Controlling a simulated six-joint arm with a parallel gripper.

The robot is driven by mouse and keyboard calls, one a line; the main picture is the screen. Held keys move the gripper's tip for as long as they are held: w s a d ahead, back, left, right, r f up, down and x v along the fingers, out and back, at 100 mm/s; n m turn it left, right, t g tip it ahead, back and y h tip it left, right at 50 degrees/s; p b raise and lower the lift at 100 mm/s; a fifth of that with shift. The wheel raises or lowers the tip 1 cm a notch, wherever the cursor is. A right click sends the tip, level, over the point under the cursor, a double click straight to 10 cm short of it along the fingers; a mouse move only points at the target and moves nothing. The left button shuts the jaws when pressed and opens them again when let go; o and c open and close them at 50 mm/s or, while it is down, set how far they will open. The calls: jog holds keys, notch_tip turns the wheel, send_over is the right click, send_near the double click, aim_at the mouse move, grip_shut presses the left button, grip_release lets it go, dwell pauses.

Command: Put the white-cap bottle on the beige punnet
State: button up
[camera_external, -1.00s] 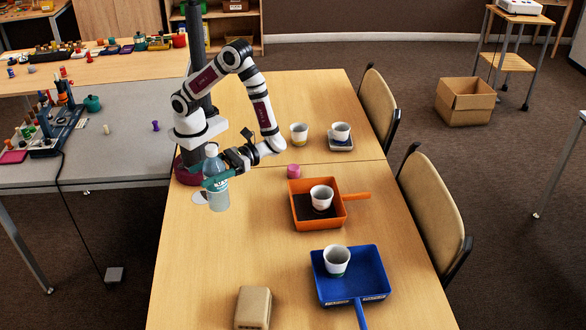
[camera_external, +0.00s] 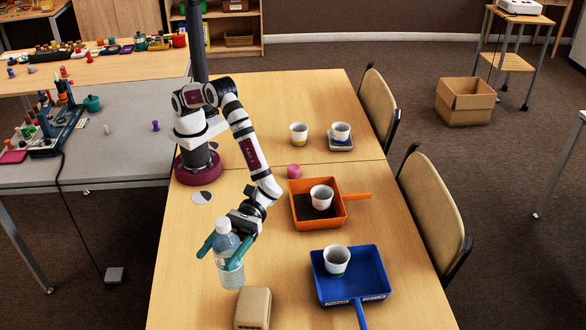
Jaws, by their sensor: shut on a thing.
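A clear bottle with a white cap (camera_external: 229,262) is held upright in my gripper (camera_external: 222,253). The teal fingers are shut around its upper body. The bottle is just behind and left of the beige punnet (camera_external: 253,308), in the picture. The punnet lies on the table near the front edge of the view and seems turned over, with a closed face up. Whether the bottle's base touches the table or hangs above it, I cannot tell.
A blue dustpan (camera_external: 376,280) with a white cup (camera_external: 337,260) is right of the punnet. An orange dustpan (camera_external: 334,221) with another cup (camera_external: 321,197) lies behind it. A pink object (camera_external: 294,171) and two more cups stand farther back. The table's left front is clear.

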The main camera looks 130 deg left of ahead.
aim_at(227, 273)
jog(key=f, duration=0.2)
jog(key=w+f, duration=0.1)
jog(key=f, duration=0.1)
jog(key=shift+a, duration=0.3)
jog(key=shift+f, duration=0.55)
jog(key=shift+f, duration=0.55)
grip_shut()
jog(key=o, duration=1.2)
grip_release()
jog(key=shift+r, duration=0.2)
